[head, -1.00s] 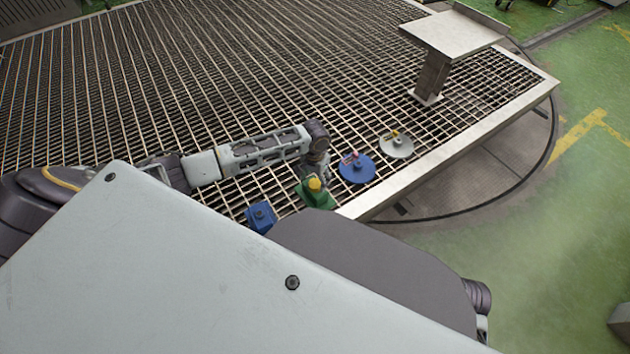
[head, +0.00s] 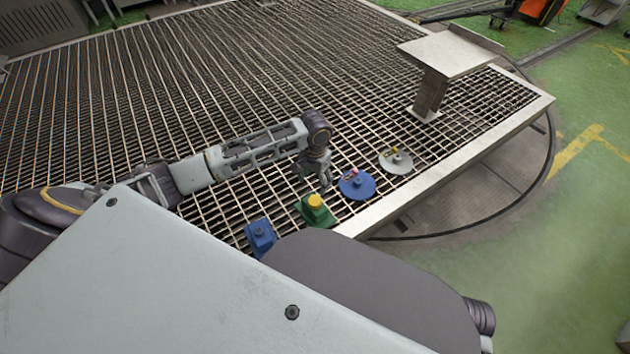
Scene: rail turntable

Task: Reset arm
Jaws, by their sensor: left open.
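My left arm reaches in from the left over the grating. My left gripper (head: 316,183) points down, open and empty, just behind the green block. The green block (head: 314,211) has a yellow top and sits near the grating's front edge. A blue block (head: 260,236) stands to its left, partly hidden by my body. A blue disc (head: 357,185) with a small red-topped piece lies to the right of the gripper. A grey disc (head: 396,162) with a small yellow piece lies farther right. My right gripper is not in view.
The metal grating platform (head: 230,100) has a pale raised rim (head: 450,172) on its right side. A metal stand with a flat top (head: 450,54) rises at the back right. Green floor (head: 560,250) lies open to the right.

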